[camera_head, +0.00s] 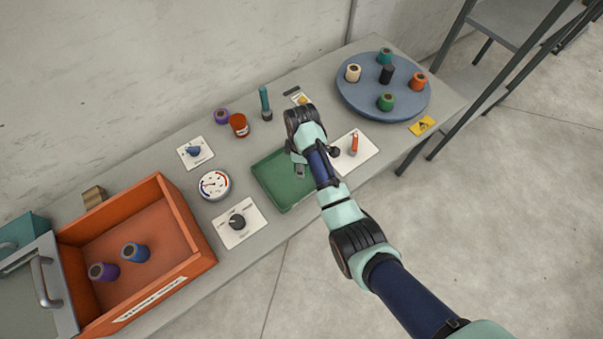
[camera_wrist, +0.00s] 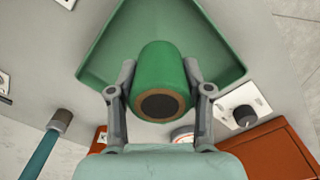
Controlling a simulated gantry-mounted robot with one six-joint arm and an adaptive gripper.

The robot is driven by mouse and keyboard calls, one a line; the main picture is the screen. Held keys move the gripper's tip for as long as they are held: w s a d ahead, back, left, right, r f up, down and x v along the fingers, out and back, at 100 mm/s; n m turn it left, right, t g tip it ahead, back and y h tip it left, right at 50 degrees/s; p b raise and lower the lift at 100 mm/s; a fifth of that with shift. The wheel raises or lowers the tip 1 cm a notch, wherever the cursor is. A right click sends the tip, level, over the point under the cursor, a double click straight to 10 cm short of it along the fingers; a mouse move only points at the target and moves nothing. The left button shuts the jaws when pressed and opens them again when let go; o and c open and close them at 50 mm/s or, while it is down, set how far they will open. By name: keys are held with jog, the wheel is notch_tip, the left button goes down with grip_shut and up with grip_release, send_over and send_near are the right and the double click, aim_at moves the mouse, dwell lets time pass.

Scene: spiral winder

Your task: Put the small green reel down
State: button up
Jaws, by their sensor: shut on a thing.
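My gripper (camera_wrist: 160,88) is shut on the small green reel (camera_wrist: 160,62) in the wrist view, with one finger on each side of it. The reel's round end with a dark centre and brown ring faces the camera. Behind the reel is the green tray (camera_wrist: 103,48). In the head view my gripper (camera_head: 299,166) is over the right part of the green tray (camera_head: 268,184). The held reel cannot be made out there. I cannot tell whether it touches the tray floor.
A blue round turntable (camera_head: 352,98) at the back right carries several reels, one of them green (camera_head: 386,101). An orange bin (camera_head: 187,222) at the left holds a purple and a blue reel. A gauge (camera_head: 214,186), a knob panel (camera_head: 238,222) and a red-lever panel (camera_head: 366,163) flank the tray.

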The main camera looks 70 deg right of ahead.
jog(key=shift+f+b, duration=0.75)
jog(key=shift+f, duration=2.1)
jog(key=shift+f, duration=0.1)
jog(key=o, duration=1.2)
jog(key=shift+c, duration=0.2)
notch_tip(320, 180, up, 12)
jog(key=p, duration=0.4)
